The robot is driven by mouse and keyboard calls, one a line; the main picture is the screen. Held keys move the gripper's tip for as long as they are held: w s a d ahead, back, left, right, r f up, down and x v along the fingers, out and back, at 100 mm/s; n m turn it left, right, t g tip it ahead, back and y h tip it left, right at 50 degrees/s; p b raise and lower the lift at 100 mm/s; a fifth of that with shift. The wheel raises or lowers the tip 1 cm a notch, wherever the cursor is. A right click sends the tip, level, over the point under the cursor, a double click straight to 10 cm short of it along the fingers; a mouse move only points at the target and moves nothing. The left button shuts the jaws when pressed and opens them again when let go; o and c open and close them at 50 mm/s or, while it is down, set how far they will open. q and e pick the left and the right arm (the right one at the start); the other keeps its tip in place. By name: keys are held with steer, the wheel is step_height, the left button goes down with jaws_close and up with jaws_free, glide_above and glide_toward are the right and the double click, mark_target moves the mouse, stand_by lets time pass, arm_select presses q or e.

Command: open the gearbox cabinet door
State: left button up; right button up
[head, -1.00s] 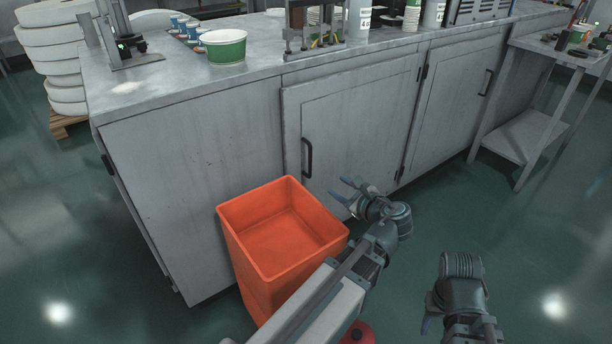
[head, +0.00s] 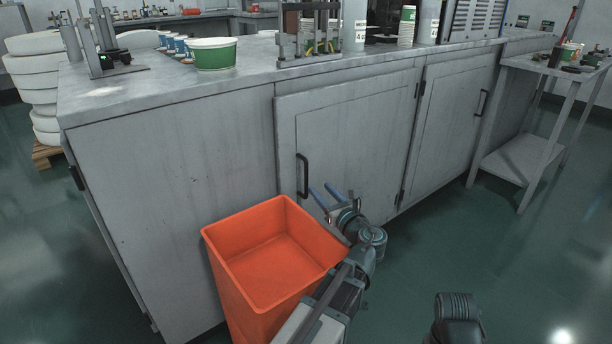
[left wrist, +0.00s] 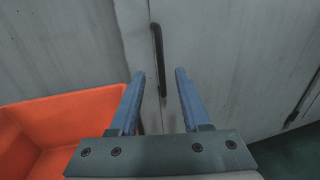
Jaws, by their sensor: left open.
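The grey cabinet door (head: 345,135) is closed, with a black upright bar handle (head: 302,177) near its left edge. My left gripper (head: 320,190) is open and empty just right of the handle's lower end in the head view. In the left wrist view the handle (left wrist: 158,60) stands ahead, between the lines of the two blue fingers (left wrist: 159,73). I cannot tell how far apart in depth the fingers and handle are. Only part of my right arm shows at the bottom of the head view; its fingers are out of sight.
An orange bin (head: 268,255) stands against the cabinet, below and left of the handle, close to my left arm. It also shows in the left wrist view (left wrist: 70,112). A second door (head: 452,115) is to the right. A side table (head: 530,150) stands farther right.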

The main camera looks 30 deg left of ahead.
mark_target(307, 175)
arm_select(q)
steer(key=x, duration=1)
steer(key=shift+w+a, duration=0.2)
steer(key=shift+a, duration=0.05)
jaws_close()
stand_by(1.0)
